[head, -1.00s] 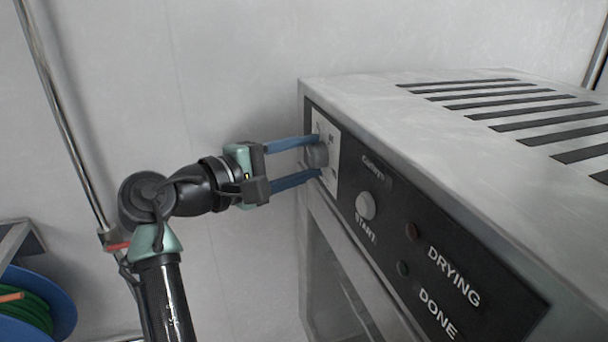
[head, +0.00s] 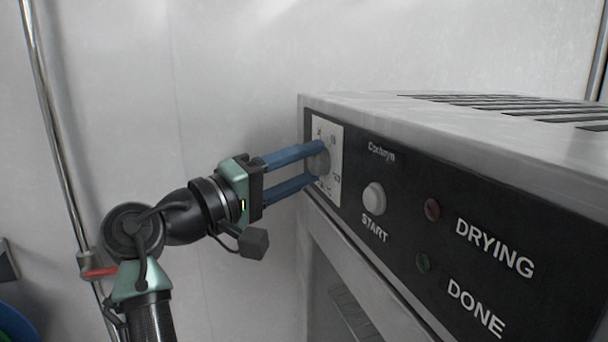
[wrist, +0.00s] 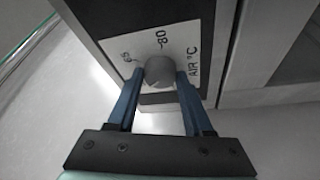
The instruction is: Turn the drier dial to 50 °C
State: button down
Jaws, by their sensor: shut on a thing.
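The drier (head: 450,125) is a grey metal box with a black front panel. Its dial is a round grey knob (wrist: 159,71) on a white scale plate (wrist: 197,43). In the wrist view the numbers 65 and 80 and the words AIR °C show around the knob; no 50 mark is readable. My gripper (wrist: 160,77) has its two blue fingers on either side of the knob and is shut on it. In the head view the gripper (head: 320,163) reaches the dial from the left, and its fingers partly hide the knob and scale.
The START button (head: 374,198) is right of the dial, with the DRYING lamp (head: 432,209) and DONE lamp (head: 423,263) further right. The drier door is below the panel. A metal pipe (head: 55,130) runs down the wall at left. Bare wall lies behind my arm.

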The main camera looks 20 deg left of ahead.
jog(key=shift+f, duration=0.1)
jog(key=shift+c, duration=1.5)
grip_release()
jog(key=b+v, duration=0.3)
jog(key=v, duration=1)
jog(key=shift+s, duration=0.15)
